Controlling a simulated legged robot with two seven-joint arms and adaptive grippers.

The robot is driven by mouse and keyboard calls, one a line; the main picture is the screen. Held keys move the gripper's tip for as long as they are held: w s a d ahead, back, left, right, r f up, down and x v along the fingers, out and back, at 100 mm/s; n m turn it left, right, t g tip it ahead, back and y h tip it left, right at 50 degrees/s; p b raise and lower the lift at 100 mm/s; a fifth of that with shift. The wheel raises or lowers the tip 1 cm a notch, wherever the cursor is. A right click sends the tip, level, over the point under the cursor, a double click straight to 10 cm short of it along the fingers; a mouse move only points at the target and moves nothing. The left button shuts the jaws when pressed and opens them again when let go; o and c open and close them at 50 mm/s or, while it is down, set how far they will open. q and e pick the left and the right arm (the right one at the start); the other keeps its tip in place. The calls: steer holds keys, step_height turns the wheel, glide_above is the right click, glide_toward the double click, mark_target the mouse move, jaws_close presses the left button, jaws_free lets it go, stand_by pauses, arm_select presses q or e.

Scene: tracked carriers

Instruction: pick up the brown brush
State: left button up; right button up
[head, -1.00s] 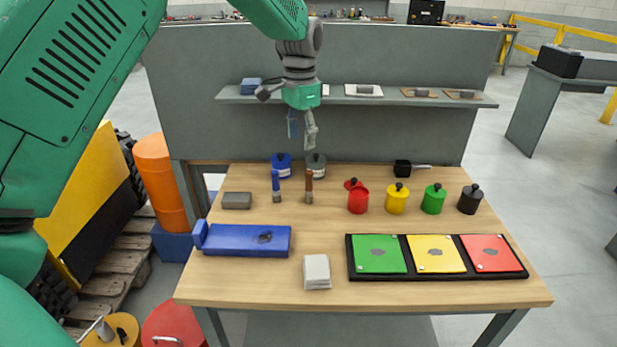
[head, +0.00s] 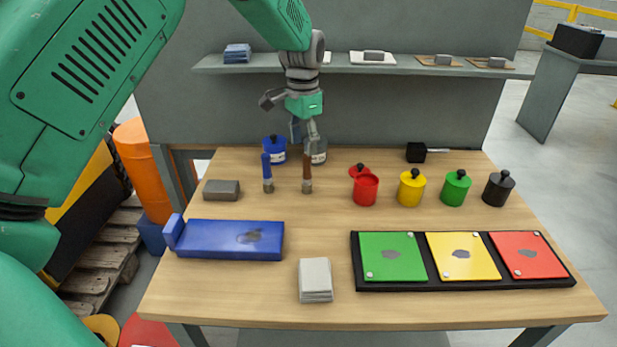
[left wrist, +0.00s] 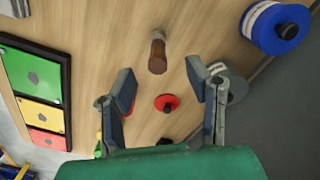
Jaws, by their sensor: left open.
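The brown brush (head: 307,170) stands on the wooden table, handle up, just right of a blue-handled brush (head: 267,174). The left wrist view also shows the brown handle (left wrist: 157,55) from above. My left gripper (head: 304,134) hangs over the back of the table, above and slightly behind the brown brush. In the left wrist view its two fingers (left wrist: 160,80) are spread with nothing between them, and the handle lies just beyond their tips. My right gripper is not in view.
Behind the brushes stand a blue pot (head: 275,152) and a grey pot (head: 319,153). A red cup (head: 365,190) stands to the right, with yellow, green and black jars beyond. A grey block (head: 221,190) and blue fixture (head: 230,240) are left. A shelf (head: 420,69) runs behind.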

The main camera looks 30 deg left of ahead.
mark_target(307, 181)
arm_select(q)
steer(key=shift+a+f, duration=0.2)
steer(key=shift+f, duration=1.25)
steer(key=f, duration=0.2)
steer(key=d+f, duration=0.1)
steer(key=f, duration=0.1)
steer(key=shift+w+f, duration=0.15)
steer(key=shift+w, duration=0.05)
jaws_close()
